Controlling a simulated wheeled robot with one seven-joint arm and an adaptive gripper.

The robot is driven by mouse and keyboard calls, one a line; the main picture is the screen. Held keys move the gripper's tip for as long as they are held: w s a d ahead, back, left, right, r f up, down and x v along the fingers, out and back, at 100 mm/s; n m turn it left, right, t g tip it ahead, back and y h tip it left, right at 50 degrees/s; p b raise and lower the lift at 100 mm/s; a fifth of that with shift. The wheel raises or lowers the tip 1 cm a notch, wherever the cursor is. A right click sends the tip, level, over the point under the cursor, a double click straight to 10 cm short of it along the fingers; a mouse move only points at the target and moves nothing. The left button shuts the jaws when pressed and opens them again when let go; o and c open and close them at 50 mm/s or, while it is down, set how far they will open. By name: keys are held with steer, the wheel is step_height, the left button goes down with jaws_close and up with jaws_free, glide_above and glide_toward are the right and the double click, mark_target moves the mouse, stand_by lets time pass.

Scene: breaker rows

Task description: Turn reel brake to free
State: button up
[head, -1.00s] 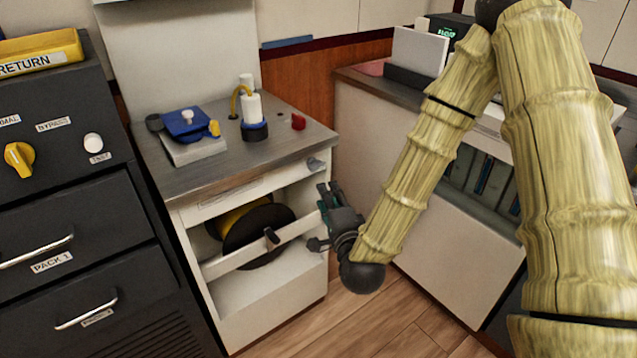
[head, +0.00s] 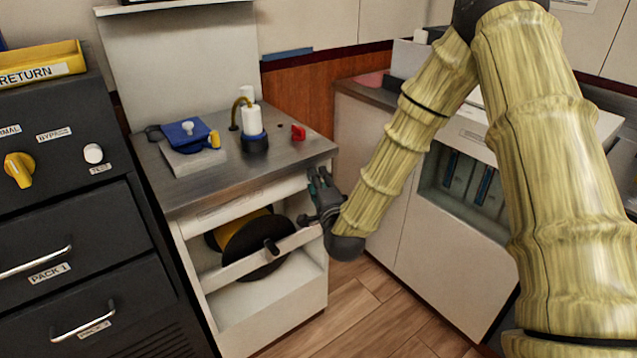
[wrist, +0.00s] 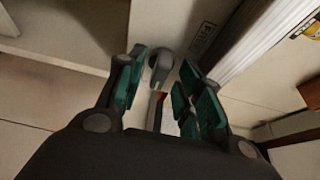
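A grey knob (wrist: 162,62), which I take for the reel brake, sits on the cabinet's pale front panel in the wrist view. A small red and white mark shows just below it. My gripper (wrist: 164,88) is open, with its green-padded fingers to either side of the knob and gaps showing; contact is not visible. In the head view my gripper (head: 318,180) is at the upper right front corner of the cabinet (head: 265,318) and hides the knob. The black and yellow reel (head: 258,262) sits in the opening below, behind a pale crossbar.
On the metal top (head: 200,188) stand a blue device (head: 186,133), a white bottle (head: 252,120) and a small red part (head: 298,132). A dark drawer unit (head: 70,225) is at left, a pale counter (head: 440,255) at right. Wooden floor shows between.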

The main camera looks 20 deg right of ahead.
jaws_close()
steer(key=shift+f+n, duration=0.15)
steer(key=shift+n, duration=0.15)
steer(key=shift+w+d+f+n+t+y+b, duration=0.1)
steer(key=shift+n+t+y+b, duration=0.4)
steer(key=shift+n+y+b, duration=2.05)
steer(key=shift+d+f+n+t+y+b, duration=0.15)
steer(key=shift+n+t+y, duration=0.25)
steer(key=shift+n, duration=4.3)
steer(key=shift+w+d+f+n+t+y+b, duration=0.1)
steer(key=shift+n+t+y+b, duration=0.85)
steer(key=shift+n, duration=2.7)
steer(key=shift+g+y, duration=0.35)
steer(key=shift+y, duration=0.05)
